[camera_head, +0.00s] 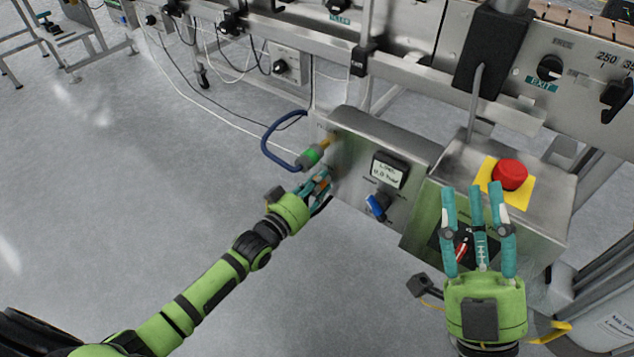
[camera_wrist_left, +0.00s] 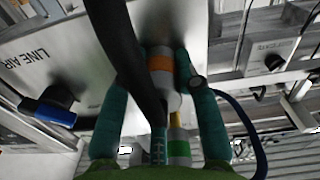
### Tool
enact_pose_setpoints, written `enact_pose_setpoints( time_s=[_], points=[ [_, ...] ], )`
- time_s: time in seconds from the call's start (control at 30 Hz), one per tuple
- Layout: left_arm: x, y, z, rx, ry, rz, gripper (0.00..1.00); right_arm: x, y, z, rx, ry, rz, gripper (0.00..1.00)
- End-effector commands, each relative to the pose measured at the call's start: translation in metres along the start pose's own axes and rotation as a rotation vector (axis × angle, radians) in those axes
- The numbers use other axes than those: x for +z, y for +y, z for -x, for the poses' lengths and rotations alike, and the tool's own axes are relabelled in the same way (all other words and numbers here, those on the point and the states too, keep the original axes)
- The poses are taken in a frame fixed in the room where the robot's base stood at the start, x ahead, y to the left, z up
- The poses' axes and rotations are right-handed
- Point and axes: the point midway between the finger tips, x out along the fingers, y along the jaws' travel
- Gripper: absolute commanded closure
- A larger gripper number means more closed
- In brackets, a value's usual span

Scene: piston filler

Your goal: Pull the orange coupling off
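The orange coupling (camera_wrist_left: 160,63) shows in the left wrist view as an orange band on a pale grey cylinder, by the face of the steel control box (camera_head: 350,160). My left gripper (camera_head: 319,184) is at the box's left side, with its teal fingers around the coupling. In the left wrist view a finger (camera_wrist_left: 186,72) lies close along its right side. My right gripper (camera_head: 477,205) is open and empty, fingers spread before the box with the red button.
A green coupling (camera_head: 309,157) on a blue hose (camera_head: 266,140) joins a brass fitting just above my left gripper. A blue knob (camera_head: 376,207) and a display (camera_head: 389,171) are on the box. A red emergency button (camera_head: 510,174) stands at right.

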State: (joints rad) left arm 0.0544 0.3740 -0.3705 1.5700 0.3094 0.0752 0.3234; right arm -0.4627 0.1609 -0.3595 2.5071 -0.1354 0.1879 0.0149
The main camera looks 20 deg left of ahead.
Motion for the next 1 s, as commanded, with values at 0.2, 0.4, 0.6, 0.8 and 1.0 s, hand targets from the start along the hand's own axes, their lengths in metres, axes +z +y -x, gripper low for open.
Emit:
enact_pose_setpoints(
  time_s=[0.2, 0.4, 0.6, 0.8, 1.0],
  points=[
    [-0.006, 0.000, 0.000, 0.002, 0.014, -0.003, 1.00, 0.000, 0.000, -0.001, 0.000, -0.004, 0.000, 0.60],
    [-0.009, 0.000, 0.008, 0.001, 0.015, -0.004, 1.00, 0.037, 0.010, 0.002, 0.022, -0.200, 0.004, 0.60],
    [-0.010, -0.001, 0.021, 0.001, 0.018, -0.004, 1.00, 0.084, 0.021, 0.019, 0.050, -0.462, 0.001, 0.60],
    [-0.010, -0.001, 0.029, 0.001, 0.020, -0.004, 1.00, 0.116, 0.029, 0.042, 0.072, -0.664, -0.004, 0.60],
    [-0.010, -0.001, 0.032, 0.002, 0.022, -0.005, 1.00, 0.126, 0.032, 0.051, 0.078, -0.727, -0.006, 0.60]
  ],
)
